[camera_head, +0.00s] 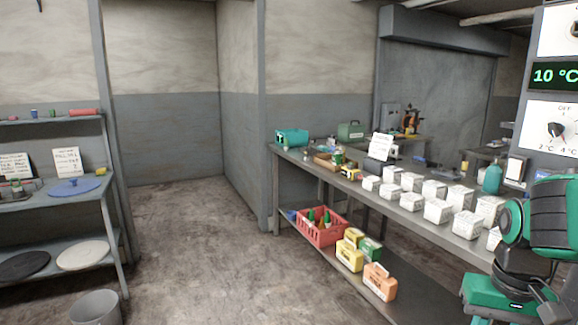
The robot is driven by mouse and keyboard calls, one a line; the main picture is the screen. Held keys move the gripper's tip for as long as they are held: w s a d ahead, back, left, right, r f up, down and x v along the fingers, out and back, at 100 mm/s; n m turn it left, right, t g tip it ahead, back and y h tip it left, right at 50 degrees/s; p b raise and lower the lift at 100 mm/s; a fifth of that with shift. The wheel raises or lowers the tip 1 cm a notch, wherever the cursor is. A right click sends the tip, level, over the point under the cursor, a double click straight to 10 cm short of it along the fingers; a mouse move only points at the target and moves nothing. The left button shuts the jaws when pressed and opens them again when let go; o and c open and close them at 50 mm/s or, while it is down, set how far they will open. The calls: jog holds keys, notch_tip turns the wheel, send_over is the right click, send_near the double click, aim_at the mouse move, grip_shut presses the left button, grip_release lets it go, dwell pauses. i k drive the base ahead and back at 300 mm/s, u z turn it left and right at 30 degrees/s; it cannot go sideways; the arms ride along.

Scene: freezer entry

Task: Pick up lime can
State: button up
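I cannot surely tell which thing is the lime can. Another small green item (337,158) sits among small goods near the far end of the long metal table (292,172). Both are too small to read any label. Part of my green and black arm shows at the right edge, over the near end of the table. My gripper's fingers do not show, and nothing held is visible.
Several white boxes (437,210) line the table. Its lower shelf holds a red crate (323,237) and several coloured cartons (379,282). A grey bucket (95,307) stands beside the left shelf unit (62,207). The floor (190,235) between is clear. A control panel (555,130) stands at right.

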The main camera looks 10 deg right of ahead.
aim_at(337, 157)
jog(key=u, duration=1.1)
jog(key=i, duration=1.85)
jog(key=z, duration=2.4)
jog(key=i, duration=1.05)
jog(key=u, duration=0.05)
